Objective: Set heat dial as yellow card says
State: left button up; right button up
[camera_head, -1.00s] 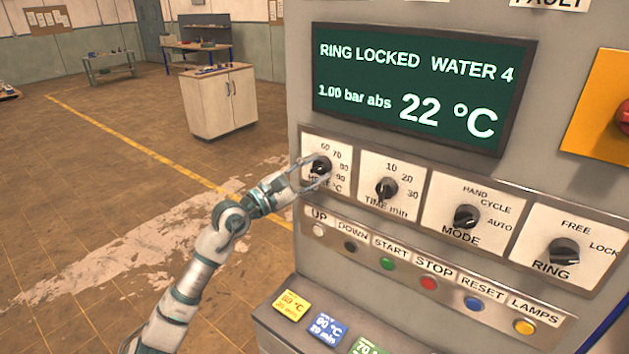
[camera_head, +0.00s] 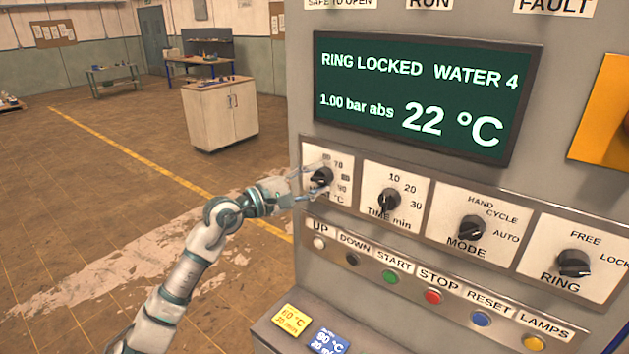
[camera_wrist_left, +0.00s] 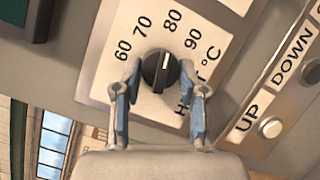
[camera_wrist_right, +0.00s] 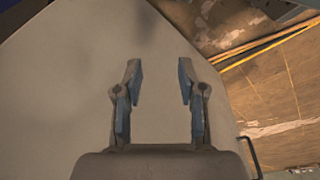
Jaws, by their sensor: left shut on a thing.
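The heat dial (camera_head: 321,177) is a black knob on a white plate marked 60, 70, 80 and 90. In the left wrist view the dial (camera_wrist_left: 160,71) has a white mark pointing up, roughly towards 80. My left gripper (camera_head: 312,182) is shut on this dial, with one finger on each side (camera_wrist_left: 160,78). The yellow card (camera_head: 291,320) lies on the ledge below the panel. Its upper line looks like 60 °C, but the print is small. My right gripper (camera_wrist_right: 158,85) is open and empty, and shows only in its own wrist view.
The time dial (camera_head: 389,200), mode dial (camera_head: 472,228) and ring dial (camera_head: 574,262) sit to the right. A row of coloured buttons (camera_head: 433,297) runs below. The screen (camera_head: 420,97) reads 22 °C. A blue card (camera_head: 328,341) lies beside the yellow one.

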pick_arm(q)
jog(key=o, duration=1.1)
jog(key=shift+s+a, duration=0.1)
jog(key=shift+a, duration=0.05)
jog(key=v, duration=1.1)
jog(key=shift+s+a+f, duration=0.1)
jog(key=shift+s+a, duration=0.05)
jog(key=shift+a, duration=0.15)
jog(key=shift+d, duration=0.1)
